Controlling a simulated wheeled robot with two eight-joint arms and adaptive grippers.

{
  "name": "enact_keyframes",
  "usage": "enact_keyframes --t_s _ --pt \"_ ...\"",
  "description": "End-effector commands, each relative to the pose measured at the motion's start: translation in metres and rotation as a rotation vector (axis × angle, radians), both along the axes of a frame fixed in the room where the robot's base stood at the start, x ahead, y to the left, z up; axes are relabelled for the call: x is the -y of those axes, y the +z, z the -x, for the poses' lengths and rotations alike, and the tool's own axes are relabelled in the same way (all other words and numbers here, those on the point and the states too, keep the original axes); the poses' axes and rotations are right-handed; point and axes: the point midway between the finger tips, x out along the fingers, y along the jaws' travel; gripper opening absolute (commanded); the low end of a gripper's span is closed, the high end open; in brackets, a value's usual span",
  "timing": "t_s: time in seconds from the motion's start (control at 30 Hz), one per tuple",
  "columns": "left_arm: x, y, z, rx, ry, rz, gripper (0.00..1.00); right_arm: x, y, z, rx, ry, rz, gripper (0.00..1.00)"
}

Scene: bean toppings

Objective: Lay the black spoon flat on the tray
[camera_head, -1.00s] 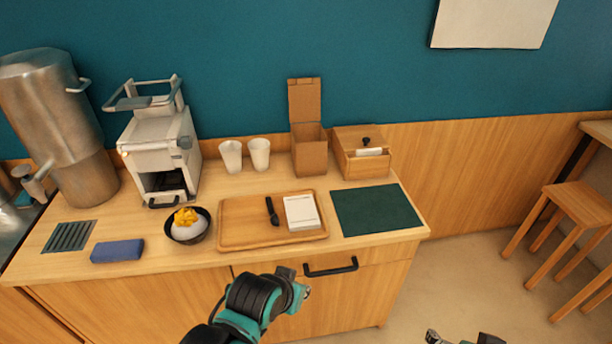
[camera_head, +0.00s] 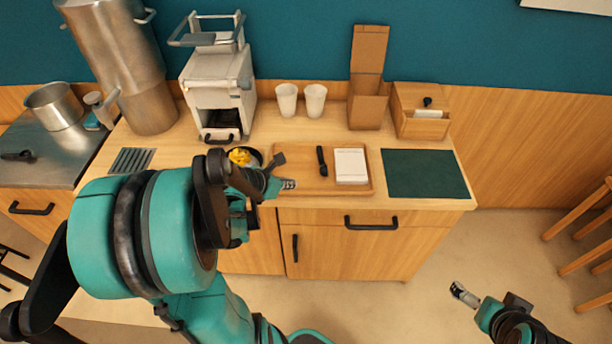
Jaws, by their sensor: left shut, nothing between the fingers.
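The black spoon (camera_head: 322,160) lies on the wooden tray (camera_head: 345,190), left of a white pad (camera_head: 350,166), with its long side pointing toward the wall. My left gripper (camera_head: 284,172) is over the tray's left edge, left of the spoon and apart from it. It is shut and empty. My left arm hides part of the counter's front left. My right gripper (camera_head: 464,294) is low at the lower right, over the floor and away from the counter. Its fingers are too small to judge.
A bowl with yellow topping (camera_head: 240,156) is partly hidden behind my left gripper. A dark green mat (camera_head: 425,174) lies right of the tray. Two white cups (camera_head: 301,99), an open cardboard box (camera_head: 368,105), a wooden box (camera_head: 420,118) and a white machine (camera_head: 217,85) stand behind.

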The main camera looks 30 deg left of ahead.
Motion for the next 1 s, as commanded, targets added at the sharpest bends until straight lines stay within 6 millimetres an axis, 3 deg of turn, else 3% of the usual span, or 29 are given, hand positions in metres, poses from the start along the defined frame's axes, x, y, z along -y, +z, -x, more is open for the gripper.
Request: enact_keyframes --t_s 0.5,0.73,1.0 --pt "0.012 -0.072 -0.068 -0.001 -0.007 -0.003 0.00 0.000 -0.043 0.000 0.000 0.000 0.000 1.00" --pt "0.016 -0.070 -0.099 -0.002 -0.006 -0.003 0.00 0.000 -0.048 0.000 0.000 0.000 0.000 1.00" --pt "0.016 -0.068 -0.107 -0.001 -0.004 -0.004 0.00 0.000 -0.049 0.000 0.000 0.000 0.000 1.00"
